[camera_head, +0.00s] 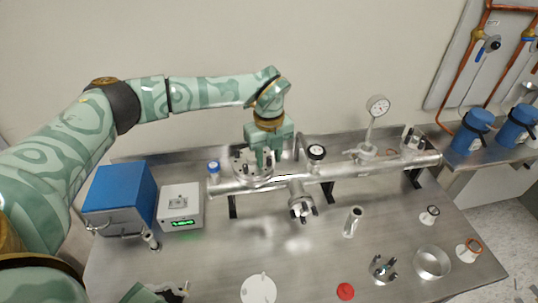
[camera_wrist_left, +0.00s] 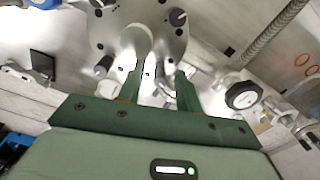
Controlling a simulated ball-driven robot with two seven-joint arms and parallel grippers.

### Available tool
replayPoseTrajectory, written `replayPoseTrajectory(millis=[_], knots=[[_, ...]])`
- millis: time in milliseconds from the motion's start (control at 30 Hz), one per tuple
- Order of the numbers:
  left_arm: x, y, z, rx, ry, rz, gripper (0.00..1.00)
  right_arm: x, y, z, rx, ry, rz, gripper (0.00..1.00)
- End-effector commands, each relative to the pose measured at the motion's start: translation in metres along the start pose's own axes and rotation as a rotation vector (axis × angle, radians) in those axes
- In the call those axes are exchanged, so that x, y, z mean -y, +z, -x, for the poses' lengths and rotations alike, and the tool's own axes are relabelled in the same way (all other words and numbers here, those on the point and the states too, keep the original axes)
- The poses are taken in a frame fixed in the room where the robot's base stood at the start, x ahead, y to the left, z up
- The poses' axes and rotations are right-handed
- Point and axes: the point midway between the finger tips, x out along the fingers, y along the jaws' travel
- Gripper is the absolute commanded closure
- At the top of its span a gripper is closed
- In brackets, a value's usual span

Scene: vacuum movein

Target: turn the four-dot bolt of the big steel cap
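The big steel cap (camera_head: 241,163) is a round flange with upright bolts around its rim, on the left part of the steel pipe. It also shows in the left wrist view (camera_wrist_left: 130,22), with dark-topped bolts such as one bolt (camera_wrist_left: 178,17) and another bolt (camera_wrist_left: 102,66). I cannot read dot marks on them. My left gripper (camera_head: 266,164) points down over the cap's right side. In the left wrist view its fingers (camera_wrist_left: 160,72) are apart, in front of the cap's edge; I see no bolt clearly held. A pale green part with dark tips at the bottom edge may be my right gripper (camera_head: 168,293).
A blue box (camera_head: 120,195) and a white box with a green display (camera_head: 180,207) stand left. A gauge (camera_head: 377,107) rises from the pipe. A flanged stub (camera_head: 301,209) points forward. Loose fittings, a white disc (camera_head: 258,289) and a red cap (camera_head: 345,291) lie in front.

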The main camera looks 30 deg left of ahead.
Motion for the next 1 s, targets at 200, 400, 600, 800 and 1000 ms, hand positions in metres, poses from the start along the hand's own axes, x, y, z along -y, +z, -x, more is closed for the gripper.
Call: replayPoseTrajectory(millis=[200,400,600,800,1000], knots=[[0.0,0.0,0.0,0.0,0.0,0.0,1.0,-0.003,0.001,0.0,0.001,0.003,0.002,0.45],[0.0,0.0,0.001,0.0,0.0,-0.008,1.0,-0.005,0.001,0.001,0.001,0.006,0.003,0.45],[0.0,-0.001,0.002,-0.001,0.001,-0.067,1.0,-0.006,0.0,0.007,-0.001,0.007,0.003,0.45],[0.0,-0.001,0.004,-0.001,0.001,-0.2,1.0,-0.007,-0.003,0.02,-0.006,0.009,0.003,0.45],[0.001,0.0,0.005,0.0,0.0,-0.382,1.0,-0.007,-0.007,0.034,-0.011,0.01,0.003,0.45]])
